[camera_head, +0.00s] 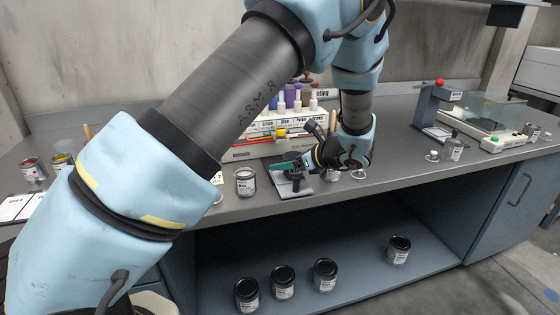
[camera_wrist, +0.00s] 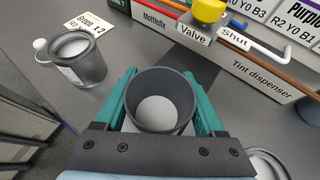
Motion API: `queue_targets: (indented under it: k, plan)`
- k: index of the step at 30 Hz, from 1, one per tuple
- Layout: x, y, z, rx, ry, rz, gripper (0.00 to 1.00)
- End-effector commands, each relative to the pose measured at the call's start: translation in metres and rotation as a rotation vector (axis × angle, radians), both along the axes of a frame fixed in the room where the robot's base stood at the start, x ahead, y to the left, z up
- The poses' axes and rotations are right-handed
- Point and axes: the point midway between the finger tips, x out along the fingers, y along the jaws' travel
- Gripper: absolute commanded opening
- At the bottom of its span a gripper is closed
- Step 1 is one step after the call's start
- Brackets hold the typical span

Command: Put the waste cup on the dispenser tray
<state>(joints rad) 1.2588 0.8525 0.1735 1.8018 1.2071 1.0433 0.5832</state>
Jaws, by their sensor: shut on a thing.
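My gripper (camera_wrist: 160,76) is shut on a dark grey cup (camera_wrist: 164,86), one teal finger on each side of it. The cup is upright, open at the top, with something pale inside; I take it as the waste cup. In the head view my gripper (camera_head: 290,166) is low over the dark dispenser tray (camera_head: 303,187), in front of the tint dispenser. The tray also shows as a dark patch behind the cup in the wrist view (camera_wrist: 206,72). Whether the cup's base touches the tray is hidden.
A labelled can (camera_head: 245,181) stands left of the tray; a card (camera_wrist: 84,24) lies near it. The tint dispenser (camera_wrist: 256,66) with its yellow valve (camera_wrist: 209,10) is close behind. A round metallic thing (camera_wrist: 268,165) lies at the right. Several cans sit on the lower shelf (camera_head: 345,285).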

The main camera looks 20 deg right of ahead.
Motion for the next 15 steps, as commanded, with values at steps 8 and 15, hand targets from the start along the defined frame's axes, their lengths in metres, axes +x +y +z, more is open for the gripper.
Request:
queue_targets:
  k: [8, 15]
  plan:
    - [0.020, 0.010, -0.011, 0.002, 0.002, 0.000, 0.17]
    - [0.020, 0.010, -0.012, 0.001, 0.000, 0.000, 0.17]
